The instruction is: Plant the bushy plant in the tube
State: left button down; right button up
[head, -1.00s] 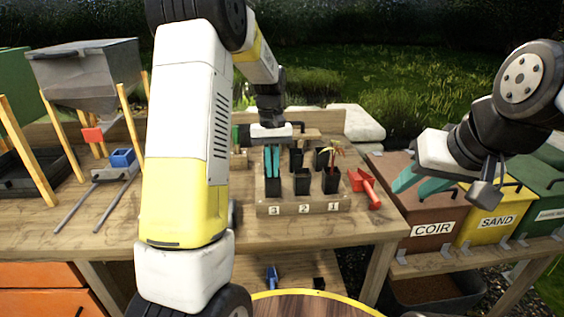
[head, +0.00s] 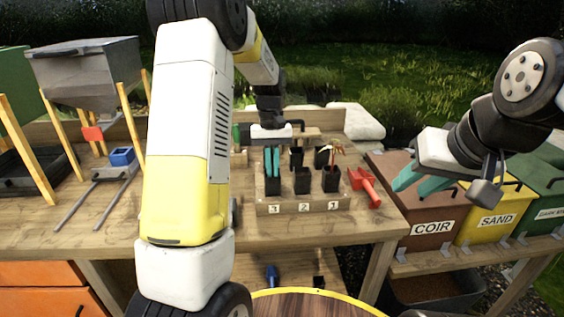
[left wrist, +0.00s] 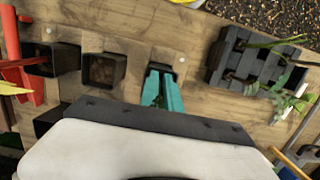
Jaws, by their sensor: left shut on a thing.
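My left gripper (head: 272,162) points straight down at the front tube above label 3 (head: 274,188), with its teal fingertips at the tube's mouth. In the left wrist view its fingers (left wrist: 163,92) are shut on the bushy plant (left wrist: 158,101), of which only a little green shows between them. The rest of the plant is hidden by the fingers and the tube, so I cannot tell how deep it sits. My right gripper (head: 420,184) hangs open and empty at the right, in front of the bins.
A wooden rack (head: 304,205) holds several black tubes. A red scoop (head: 366,187) lies right of the rack. In the left wrist view a black cell tray (left wrist: 240,65) with trailing seedlings lies right. The bench left of the rack has free room.

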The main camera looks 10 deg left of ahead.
dwell(0.4)
pick_arm(q)
jog(key=c, duration=1.5)
grip_release()
jog(key=c, duration=0.5)
jog(key=shift+o, duration=0.2)
jog(key=shift+r, duration=0.1)
notch_tip(320, 180, up, 9)
